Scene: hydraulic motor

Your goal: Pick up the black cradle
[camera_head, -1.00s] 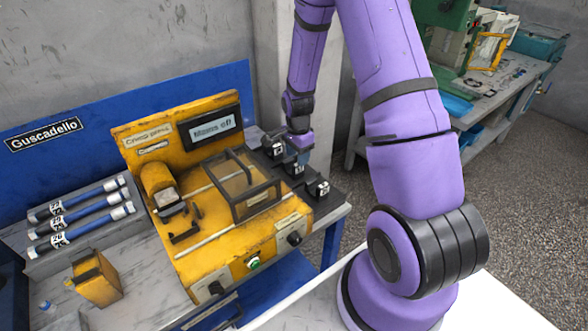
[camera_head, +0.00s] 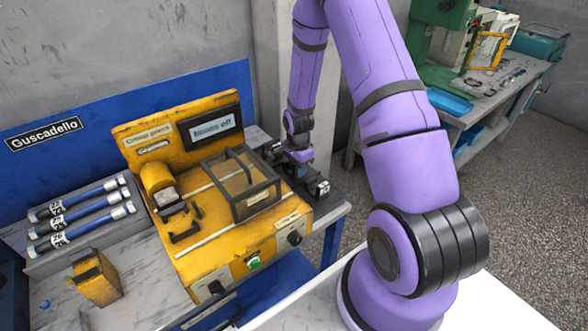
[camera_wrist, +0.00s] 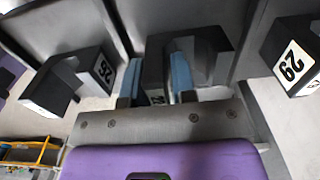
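Several black cradles with white number labels stand in a row right of the yellow press. In the wrist view, one black cradle (camera_wrist: 215,48) is at the middle, its label mostly hidden. My gripper (camera_wrist: 155,80) points down at it, with a blue-padded finger on each side of one of its walls. The fingers look open; I see no clear contact.
The yellow crimp press (camera_head: 205,215) with its clear-sided guard (camera_head: 242,185) stands close left of my gripper. Blue cylinders (camera_head: 80,215) lie on a grey rack at left, near a yellow block (camera_head: 97,278). A grey bench (camera_head: 495,90) is at back right.

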